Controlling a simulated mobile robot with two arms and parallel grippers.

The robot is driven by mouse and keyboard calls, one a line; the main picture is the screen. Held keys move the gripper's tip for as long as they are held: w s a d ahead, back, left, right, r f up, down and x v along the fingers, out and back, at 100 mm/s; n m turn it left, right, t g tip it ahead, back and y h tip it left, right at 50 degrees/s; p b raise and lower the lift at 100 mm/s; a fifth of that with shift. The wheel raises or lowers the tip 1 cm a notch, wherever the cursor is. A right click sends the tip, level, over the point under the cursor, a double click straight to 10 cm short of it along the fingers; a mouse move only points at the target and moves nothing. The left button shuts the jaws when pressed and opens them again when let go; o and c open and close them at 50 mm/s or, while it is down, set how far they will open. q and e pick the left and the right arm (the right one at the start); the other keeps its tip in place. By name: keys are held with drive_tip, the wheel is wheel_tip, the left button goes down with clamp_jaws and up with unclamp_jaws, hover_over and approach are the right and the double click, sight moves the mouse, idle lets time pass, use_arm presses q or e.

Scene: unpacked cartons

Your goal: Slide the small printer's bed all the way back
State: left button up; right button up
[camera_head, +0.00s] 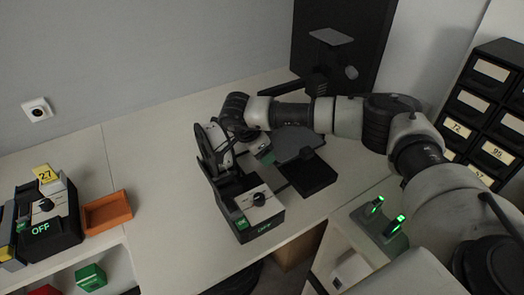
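The small printer (258,214) stands on the light worktop, with a knob panel, a small green-lit display and a round spool (215,147) at its left. Its bed looks to be the flat grey plate (294,145), over a dark base (314,179) to the right. My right arm reaches across from the right, above the back of the printer. My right gripper (240,132) points down by the spool and is largely hidden by the wrist. I cannot tell whether its fingers are open or touch anything. My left gripper is out of view.
A tall black panel (345,20) stands behind, with a small grey plate (331,37) before it. An orange tray (107,212) and an OFF-labelled device (63,230) are at left. Black drawers (480,105) and a green-lit dock (378,232) are at right.

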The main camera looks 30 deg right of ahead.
drive_tip(key=shift+a+r, duration=0.1)
drive_tip(key=shift+r, duration=0.15)
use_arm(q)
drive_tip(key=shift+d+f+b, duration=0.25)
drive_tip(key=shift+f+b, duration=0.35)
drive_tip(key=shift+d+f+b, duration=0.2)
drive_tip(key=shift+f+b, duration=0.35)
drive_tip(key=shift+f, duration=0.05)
use_arm(e)
drive_tip(key=v, duration=1)
drive_tip(key=shift+r, duration=0.15)
